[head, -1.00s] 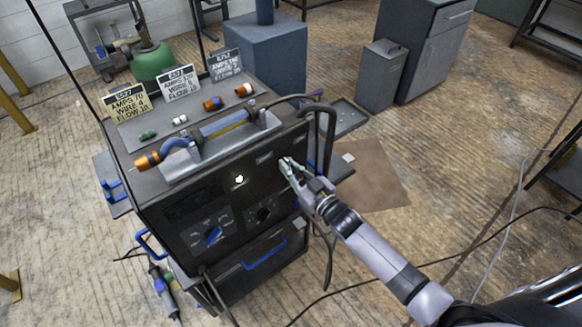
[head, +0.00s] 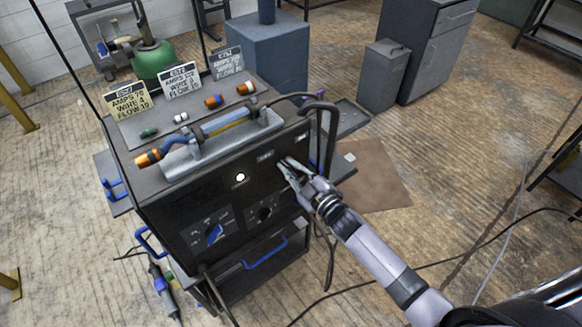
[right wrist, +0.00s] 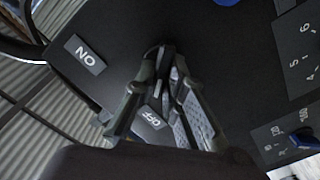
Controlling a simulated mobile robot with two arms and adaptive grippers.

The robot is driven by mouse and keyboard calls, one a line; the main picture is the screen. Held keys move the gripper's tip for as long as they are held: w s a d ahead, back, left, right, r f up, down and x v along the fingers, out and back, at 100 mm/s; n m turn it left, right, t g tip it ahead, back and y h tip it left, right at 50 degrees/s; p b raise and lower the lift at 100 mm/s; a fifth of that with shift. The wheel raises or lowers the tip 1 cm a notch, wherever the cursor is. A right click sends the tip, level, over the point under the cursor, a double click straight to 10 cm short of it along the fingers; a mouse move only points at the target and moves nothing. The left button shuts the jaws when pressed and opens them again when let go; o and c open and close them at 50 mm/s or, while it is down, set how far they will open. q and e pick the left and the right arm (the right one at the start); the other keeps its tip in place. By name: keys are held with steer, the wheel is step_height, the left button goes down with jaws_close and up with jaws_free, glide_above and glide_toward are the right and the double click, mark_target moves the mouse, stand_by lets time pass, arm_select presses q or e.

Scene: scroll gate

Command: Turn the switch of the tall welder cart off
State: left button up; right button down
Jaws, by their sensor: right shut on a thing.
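The dark welder cart (head: 180,203) stands in the middle of the head view, with its front panel facing me. A white lamp (head: 240,177) glows on that panel. My right gripper (head: 284,166) is at the upper right of the panel. In the right wrist view, its fingertips (right wrist: 166,62) close together at the panel between the ON label (right wrist: 85,54) and the OFF label (right wrist: 150,117). It is shut on what seems to be the switch, which the fingers mostly hide. The switch's setting cannot be made out. My left gripper is not in view.
A torch (head: 220,127) lies on the cart's top near several sign cards (head: 180,80). A black hose (head: 331,130) hangs at the cart's right side. Cables cross the wooden floor.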

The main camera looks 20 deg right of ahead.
stand_by(0.4)
steer(key=c, duration=1.7)
jaws_free()
steer(key=shift+o, duration=0.2)
steer(key=v, duration=1.2)
